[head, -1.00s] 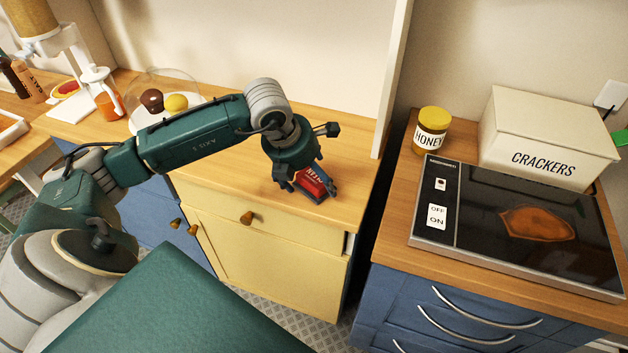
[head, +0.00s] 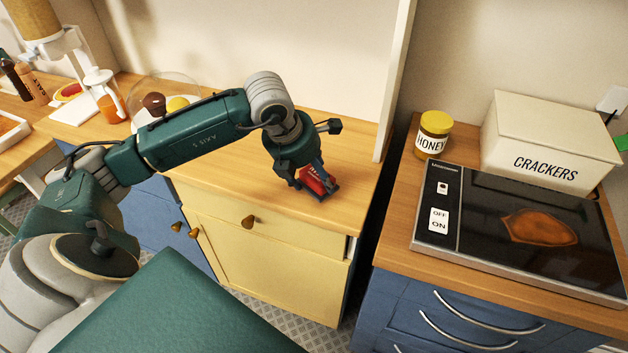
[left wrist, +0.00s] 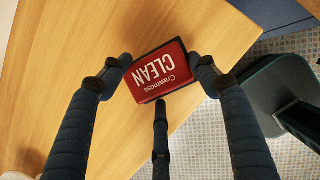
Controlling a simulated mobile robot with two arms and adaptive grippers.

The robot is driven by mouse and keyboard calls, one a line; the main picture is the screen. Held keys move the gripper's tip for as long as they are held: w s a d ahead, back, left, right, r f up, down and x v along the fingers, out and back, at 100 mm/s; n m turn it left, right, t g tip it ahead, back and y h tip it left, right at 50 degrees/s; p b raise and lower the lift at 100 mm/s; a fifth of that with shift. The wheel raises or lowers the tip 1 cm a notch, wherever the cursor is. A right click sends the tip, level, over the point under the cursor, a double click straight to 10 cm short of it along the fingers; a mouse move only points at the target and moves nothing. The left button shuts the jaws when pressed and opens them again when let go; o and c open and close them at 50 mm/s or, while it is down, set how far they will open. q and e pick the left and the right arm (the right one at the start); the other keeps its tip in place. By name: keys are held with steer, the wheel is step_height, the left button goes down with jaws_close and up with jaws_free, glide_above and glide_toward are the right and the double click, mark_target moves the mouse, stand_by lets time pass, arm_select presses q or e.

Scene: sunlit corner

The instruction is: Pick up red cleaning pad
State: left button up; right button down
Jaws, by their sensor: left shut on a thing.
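The red cleaning pad (head: 315,180) has a dark edge and is at the right end of the wooden counter, near its front edge. In the left wrist view the pad (left wrist: 160,72) shows its red face with the white words "Crawmoss CLEAN". My left gripper (head: 317,185) is shut on it, with fingers at its left and right sides and a third finger at its near side, as the left wrist view (left wrist: 158,85) shows. I cannot tell whether the pad still touches the counter. My right gripper is not in view.
The wooden counter (head: 350,150) is mostly clear around the pad. A gap separates it from the blue drawer unit with the dark cooktop (head: 480,215), honey jar (head: 433,133) and crackers box (head: 540,140). A white upright panel edge (head: 392,80) stands behind.

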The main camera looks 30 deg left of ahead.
mark_target(314, 177)
arm_select(q)
step_height(314, 177, up, 18)
steer(key=shift+r+b, duration=0.2)
steer(key=shift+b, duration=0.15)
steer(key=s+d+f+m+g, duration=0.3)
steer(key=s+d+f+m, duration=0.1)
steer(key=m, duration=0.7)
steer(key=s+d+f+m+g, duration=0.3)
steer(key=s+d+f+m, duration=0.2)
steer(key=m, duration=0.6)
steer(key=s+d+f+m+g, duration=0.2)
steer(key=s+d+f+m, duration=0.2)
steer(key=m, duration=0.7)
steer(key=shift+s+d+f+m+g+y, duration=0.2)
steer(key=shift+s+f+m+g+y, duration=0.25)
steer(key=shift+s, duration=0.2)
steer(key=shift+d+f, duration=0.1)
steer(key=shift+d, duration=0.05)
